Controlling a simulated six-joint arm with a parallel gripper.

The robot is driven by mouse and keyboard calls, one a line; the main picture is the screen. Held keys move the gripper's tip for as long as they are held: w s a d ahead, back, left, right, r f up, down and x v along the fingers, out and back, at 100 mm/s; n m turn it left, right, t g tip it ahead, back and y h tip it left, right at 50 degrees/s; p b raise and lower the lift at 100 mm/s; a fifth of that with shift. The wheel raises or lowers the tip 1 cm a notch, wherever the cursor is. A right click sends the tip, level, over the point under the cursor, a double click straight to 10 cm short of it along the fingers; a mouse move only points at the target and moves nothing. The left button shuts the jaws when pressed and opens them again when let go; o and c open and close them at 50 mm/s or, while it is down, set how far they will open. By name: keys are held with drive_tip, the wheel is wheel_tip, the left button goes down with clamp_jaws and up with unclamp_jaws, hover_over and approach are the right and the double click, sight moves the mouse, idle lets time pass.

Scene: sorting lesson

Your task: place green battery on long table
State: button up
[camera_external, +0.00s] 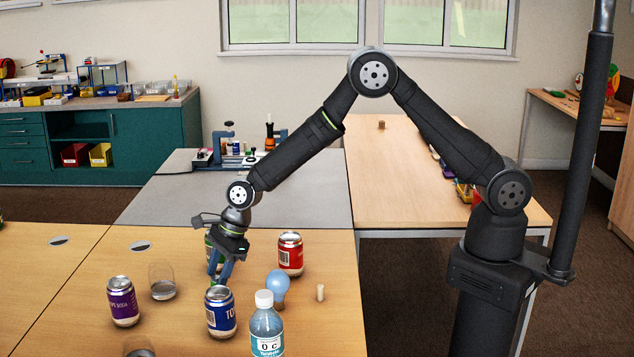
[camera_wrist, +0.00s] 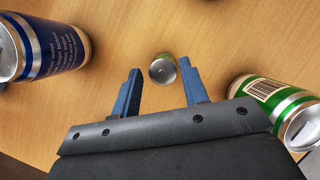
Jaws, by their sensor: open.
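The green battery (camera_wrist: 163,69) shows in the wrist view as a small cylinder with a grey metal end and a greenish side. It is on the wooden table, in the gap between my fingertips as seen from the wrist. I cannot tell how far below the tips it lies. My gripper (camera_external: 219,276) is open and points down over the near wooden table, with nothing held. It also shows in the wrist view (camera_wrist: 160,68). In the external view I cannot make out the battery. A long wooden-topped table (camera_external: 395,170) stands behind my arm, right of the grey table.
A green can (camera_wrist: 272,106) is close to my right finger in the wrist view. A blue can (camera_external: 220,312), red can (camera_external: 290,254), purple can (camera_external: 123,301), glass (camera_external: 162,283), light bulb (camera_external: 278,285) and bottle (camera_external: 267,330) surround my gripper. The long table's middle is largely clear.

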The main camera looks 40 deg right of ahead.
sight(217, 277)
drive_tip(key=x, duration=0.5)
drive_tip(key=shift+w+d, duration=0.15)
drive_tip(key=shift+d, duration=0.1)
clamp_jaws()
drive_tip(key=shift+r, duration=0.1)
